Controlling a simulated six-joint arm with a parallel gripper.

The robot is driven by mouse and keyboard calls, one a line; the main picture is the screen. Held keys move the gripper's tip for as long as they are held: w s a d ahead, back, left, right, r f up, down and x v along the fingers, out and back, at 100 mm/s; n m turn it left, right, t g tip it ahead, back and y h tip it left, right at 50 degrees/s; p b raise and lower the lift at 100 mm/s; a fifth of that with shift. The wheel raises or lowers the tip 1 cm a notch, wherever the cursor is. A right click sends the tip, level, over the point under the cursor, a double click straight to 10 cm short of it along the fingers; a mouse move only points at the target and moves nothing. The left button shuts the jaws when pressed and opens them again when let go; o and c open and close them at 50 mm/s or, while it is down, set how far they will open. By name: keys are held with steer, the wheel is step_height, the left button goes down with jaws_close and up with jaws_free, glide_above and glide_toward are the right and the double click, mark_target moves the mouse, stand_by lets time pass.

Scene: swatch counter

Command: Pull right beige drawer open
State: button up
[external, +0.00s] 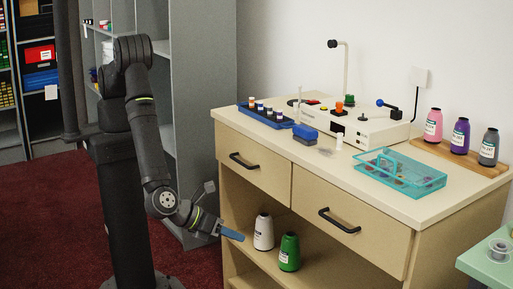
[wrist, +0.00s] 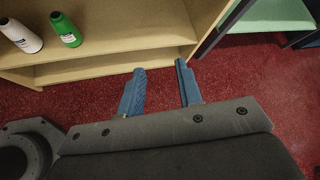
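The right beige drawer (external: 346,227) is in the counter's front, shut flush, with a black bar handle (external: 339,220). The left beige drawer (external: 251,166) beside it is also shut, with its own black handle (external: 244,161). My gripper (external: 232,234) is low in front of the open shelf, left of and below the right drawer's handle, and apart from it. In the wrist view its two blue fingers (wrist: 161,88) are spread with only red carpet between them. The drawers and handles are not in the wrist view.
A white spool (external: 263,232) and a green spool (external: 289,252) stand on the shelf close to my gripper. The countertop holds a white machine (external: 372,129), a blue rack (external: 266,117) and a teal basket (external: 400,176). A green table (external: 490,262) stands at the right. Red carpet (external: 50,210) is clear in front.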

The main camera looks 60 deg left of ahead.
step_height(320, 180, down, 5)
steer(key=w+a+n+g, duration=0.1)
steer(key=a+n+g, duration=0.1)
steer(key=n+g, duration=0.3)
steer(key=m+h, duration=1.1)
steer(key=m, duration=2.1)
glide_toward(329, 218)
steer(key=shift+g, duration=0.3)
steer(key=x, duration=0.9)
steer(key=shift+w+d, duration=0.25)
jaws_close()
